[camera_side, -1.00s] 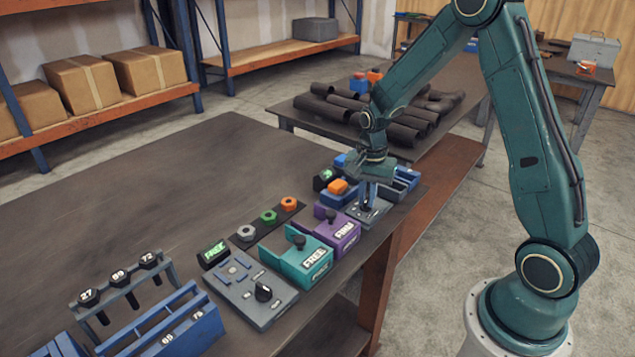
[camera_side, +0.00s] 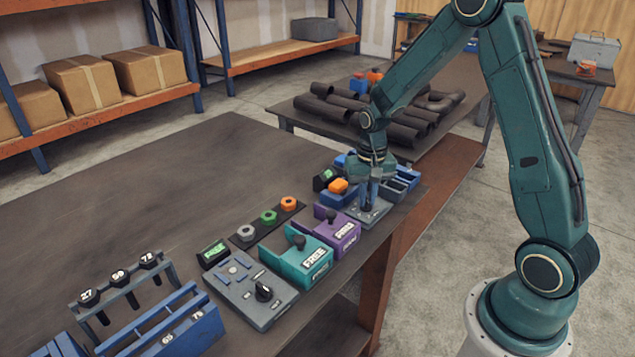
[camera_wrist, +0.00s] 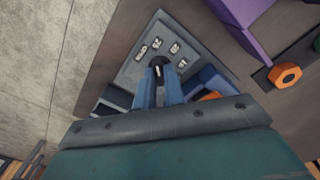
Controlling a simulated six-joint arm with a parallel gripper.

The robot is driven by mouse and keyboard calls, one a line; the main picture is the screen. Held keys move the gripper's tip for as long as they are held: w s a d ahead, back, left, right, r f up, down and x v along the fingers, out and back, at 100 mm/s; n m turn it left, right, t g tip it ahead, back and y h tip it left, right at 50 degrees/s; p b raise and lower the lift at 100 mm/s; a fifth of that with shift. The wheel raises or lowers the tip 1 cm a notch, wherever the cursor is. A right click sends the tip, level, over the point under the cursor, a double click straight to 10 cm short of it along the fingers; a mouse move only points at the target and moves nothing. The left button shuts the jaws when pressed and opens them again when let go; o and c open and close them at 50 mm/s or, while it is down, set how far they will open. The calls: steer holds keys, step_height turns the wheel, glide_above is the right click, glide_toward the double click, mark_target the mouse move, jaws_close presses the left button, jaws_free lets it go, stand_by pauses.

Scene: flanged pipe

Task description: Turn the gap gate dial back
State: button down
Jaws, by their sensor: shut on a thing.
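The gap gate dial is a dark knob (camera_wrist: 158,67) on a grey panel (camera_wrist: 129,75) with several white labels around it, in the wrist view. My gripper (camera_wrist: 159,80) points down over the panel, with its two blue fingers on either side of the knob, shut on it. In the side view my gripper (camera_side: 368,203) stands at the grey panel (camera_side: 380,212) at the right end of the row of fixtures. The knob is mostly hidden by the fingers there. The labels are too small to read surely.
A purple block (camera_side: 337,232) marked with text and a teal block (camera_side: 296,254) marked FREE stand left of the panel. Blue bins (camera_side: 403,175) are behind it. An orange nut (camera_side: 338,186) lies close by. Another grey panel (camera_side: 247,286) with a black knob is nearer the camera.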

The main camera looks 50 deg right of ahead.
mark_target(367, 201)
steer(key=c, duration=1.5)
jaws_free()
steer(key=shift+r, duration=0.1)
step_height(367, 201, up, 14)
steer(key=shift+f, duration=0.1)
steer(key=s+a+r+n+t, duration=0.3)
steer(key=s+a+r+n, duration=0.1)
steer(key=s+a+r, duration=0.45)
steer(key=s+a+n+t, duration=0.1)
steer(key=s, duration=0.3)
steer(key=s+a+n, duration=0.1)
steer(key=s+a, duration=0.1)
steer(key=s, duration=0.2)
steer(key=s+a+n+t, duration=0.1)
steer(key=s+n, duration=0.1)
steer(key=s, duration=0.1)
steer(key=shift+s+a+r+t, duration=0.1)
steer(key=shift+s+a+t, duration=0.2)
steer(key=shift+s, duration=0.1)
